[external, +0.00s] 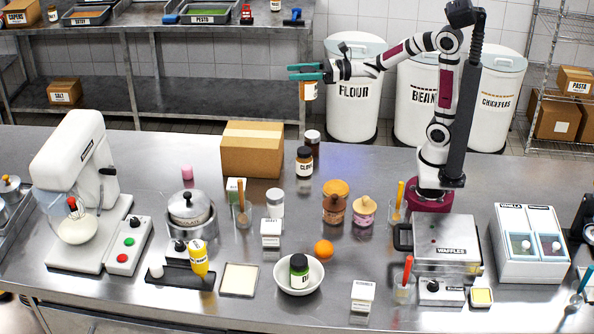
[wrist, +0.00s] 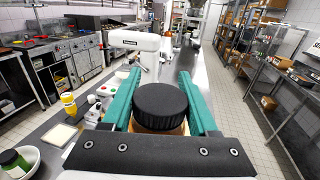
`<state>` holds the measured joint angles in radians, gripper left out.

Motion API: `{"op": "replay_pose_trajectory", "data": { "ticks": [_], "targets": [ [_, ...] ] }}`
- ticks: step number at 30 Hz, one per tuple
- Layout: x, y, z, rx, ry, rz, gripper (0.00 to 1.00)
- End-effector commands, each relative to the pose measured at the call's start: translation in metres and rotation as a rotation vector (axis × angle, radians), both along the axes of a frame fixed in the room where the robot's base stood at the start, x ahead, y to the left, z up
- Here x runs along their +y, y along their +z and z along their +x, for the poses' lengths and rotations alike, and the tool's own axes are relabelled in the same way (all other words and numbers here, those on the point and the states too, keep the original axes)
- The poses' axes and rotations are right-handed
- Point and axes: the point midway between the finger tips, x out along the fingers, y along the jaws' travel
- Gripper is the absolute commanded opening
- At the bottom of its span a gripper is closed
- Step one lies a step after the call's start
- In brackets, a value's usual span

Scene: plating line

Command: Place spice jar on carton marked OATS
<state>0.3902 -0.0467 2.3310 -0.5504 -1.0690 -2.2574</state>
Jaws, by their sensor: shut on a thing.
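My gripper (external: 307,73) is high above the back edge of the steel table, shut on a jar (external: 310,91) with an amber body and a pale label. In the wrist view the jar's black lid (wrist: 160,103) sits between the teal fingers. I take it for the spice jar, but its label is not readable. I can read OATS on no carton. A plain brown carton (external: 252,150) stands on the table, below and left of the held jar. Small white cartons (external: 271,232) (external: 362,296) stand nearer the front; their print is too small to read.
Two dark-lidded jars (external: 304,161) (external: 313,141) stand right of the brown carton. A white mixer (external: 75,165) is at left and a waffle iron (external: 446,245) at right. An orange (external: 324,249) and a bowl (external: 284,280) holding a green jar are at front.

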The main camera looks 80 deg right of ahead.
Motion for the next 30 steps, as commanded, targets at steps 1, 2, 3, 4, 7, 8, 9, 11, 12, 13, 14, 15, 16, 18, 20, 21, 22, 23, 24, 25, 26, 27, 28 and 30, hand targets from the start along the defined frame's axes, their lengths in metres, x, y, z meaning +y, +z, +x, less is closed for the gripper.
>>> {"op": "replay_pose_trajectory", "data": {
  "ticks": [1,2,3,4,7,8,9,11,12,13,14,15,16,18,20,21,22,23,24,25,26,27,28,30],
  "targets": [
    [-0.008,-0.002,0.008,0.002,0.003,0.0,0.0],
    [-0.013,-0.003,0.013,0.002,0.003,0.001,0.0],
    [-0.02,-0.004,0.02,0.003,0.003,0.002,0.0],
    [-0.025,-0.005,0.026,0.001,0.003,0.002,0.0],
    [-0.047,-0.013,0.045,0.004,-0.006,0.002,0.0],
    [-0.054,-0.016,0.051,0.003,-0.011,0.002,0.0],
    [-0.065,-0.021,0.06,0.003,-0.016,0.002,0.0],
    [-0.083,-0.03,0.072,0.004,-0.028,0.003,0.0],
    [-0.095,-0.037,0.081,0.003,-0.034,0.003,0.0],
    [-0.104,-0.042,0.086,0.003,-0.04,0.002,0.0],
    [-0.114,-0.048,0.092,0.003,-0.046,0.002,0.0],
    [-0.126,-0.057,0.099,0.004,-0.054,0.003,0.0],
    [-0.135,-0.064,0.104,0.003,-0.059,0.002,0.0],
    [-0.154,-0.078,0.112,0.002,-0.07,0.002,0.0],
    [-0.166,-0.087,0.117,0.001,-0.076,0.001,0.0],
    [-0.17,-0.091,0.119,0.001,-0.079,0.001,0.0],
    [-0.172,-0.094,0.121,0.0,-0.08,0.001,0.0],
    [-0.171,-0.098,0.124,0.0,-0.08,0.002,0.0],
    [-0.166,-0.103,0.13,0.002,-0.079,0.003,0.0],
    [-0.161,-0.108,0.135,0.002,-0.078,0.003,0.0],
    [-0.153,-0.114,0.141,0.003,-0.076,0.002,0.0],
    [-0.143,-0.122,0.15,0.002,-0.075,0.003,0.0],
    [-0.135,-0.128,0.156,0.003,-0.075,0.003,0.0],
    [-0.119,-0.141,0.171,0.002,-0.077,0.003,0.0]
  ]
}}
